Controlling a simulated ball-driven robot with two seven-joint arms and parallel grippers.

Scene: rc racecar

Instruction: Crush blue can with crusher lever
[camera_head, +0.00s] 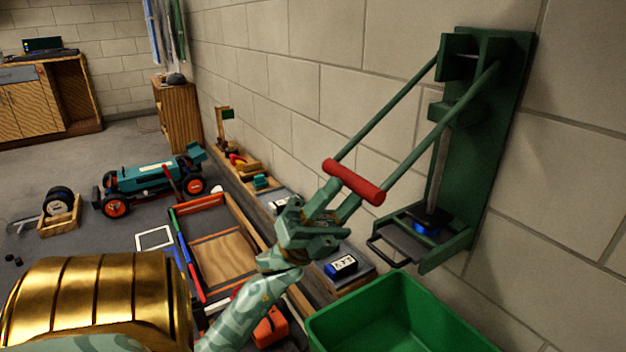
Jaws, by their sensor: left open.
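The green can crusher (500,130) is mounted on the brick wall at the right. Its two-bar lever ends in a red handle (354,182) that points out from the wall and slightly down. The blue can (427,228) sits at the bottom of the crusher, under the dark press plate; only a low blue part of it shows. My left gripper (327,208) is open, just below and left of the red handle, with its fingers close to the handle; I cannot tell if they touch it. My right gripper is not in view.
A green bin (400,310) stands below the crusher. A small blue-and-white box (341,265) lies on the ledge beside my gripper. A teal toy racecar (150,178), a wooden tray (225,262) and a tire crate (60,215) are at the left. A wooden cabinet (178,115) stands farther back.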

